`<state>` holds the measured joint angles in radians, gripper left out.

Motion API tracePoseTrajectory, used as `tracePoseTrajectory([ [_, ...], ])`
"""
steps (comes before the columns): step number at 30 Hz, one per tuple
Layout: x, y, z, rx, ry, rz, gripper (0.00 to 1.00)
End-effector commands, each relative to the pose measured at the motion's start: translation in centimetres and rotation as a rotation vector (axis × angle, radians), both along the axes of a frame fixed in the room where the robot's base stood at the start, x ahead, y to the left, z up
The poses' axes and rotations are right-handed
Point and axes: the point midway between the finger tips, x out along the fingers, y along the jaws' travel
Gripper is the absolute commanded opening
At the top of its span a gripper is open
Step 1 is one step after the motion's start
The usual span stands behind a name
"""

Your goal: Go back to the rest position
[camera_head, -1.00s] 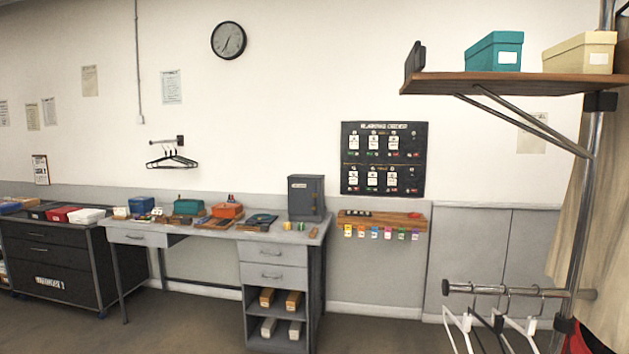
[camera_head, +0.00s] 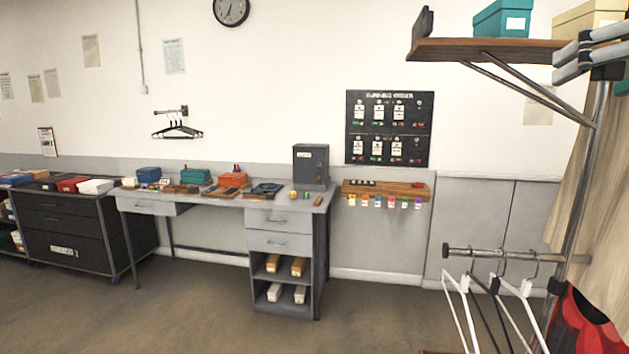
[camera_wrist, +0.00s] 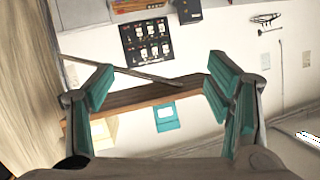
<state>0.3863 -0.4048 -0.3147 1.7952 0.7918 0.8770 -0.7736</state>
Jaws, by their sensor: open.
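My gripper (camera_wrist: 160,72) is open in the wrist view, its teal-padded fingers wide apart with nothing between them. In the head view, part of my gripper (camera_head: 590,50) shows at the upper right edge, in front of the wooden shelf's right end. It partly covers the cream box (camera_head: 581,19). The teal box (camera_head: 502,19) stands on the shelf to its left. In the wrist view the teal box (camera_wrist: 166,115) and cream box (camera_wrist: 102,132) lie beyond the fingers.
The wooden shelf (camera_head: 480,51) is braced to a metal pole. A rail (camera_head: 500,253) with several hangers is below, beside a beige curtain (camera_head: 595,190). A grey desk (camera_head: 283,220) and dark drawer unit (camera_head: 62,229) stand along the wall. The floor in front is clear.

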Motion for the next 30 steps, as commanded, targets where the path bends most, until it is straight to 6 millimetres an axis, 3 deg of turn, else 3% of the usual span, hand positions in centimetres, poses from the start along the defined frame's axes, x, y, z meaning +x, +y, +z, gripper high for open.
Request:
tracePoseTrajectory([
  [3, -0.7, 5.7, -5.9, 0.04, 0.143, 0.072, 0.73],
  [9, -4.6, 13.7, -16.5, 0.026, 0.409, 0.145, 0.73],
  [15, -10.3, 17.7, -25.5, -0.081, 0.615, 0.159, 0.73],
  [18, -12.4, 18.2, -28.3, -0.133, 0.672, 0.15, 0.73],
  [21, -13.5, 18.3, -29.8, -0.166, 0.698, 0.14, 0.73],
  [30, -13.8, 18.2, -30.3, -0.176, 0.708, 0.134, 0.73],
])
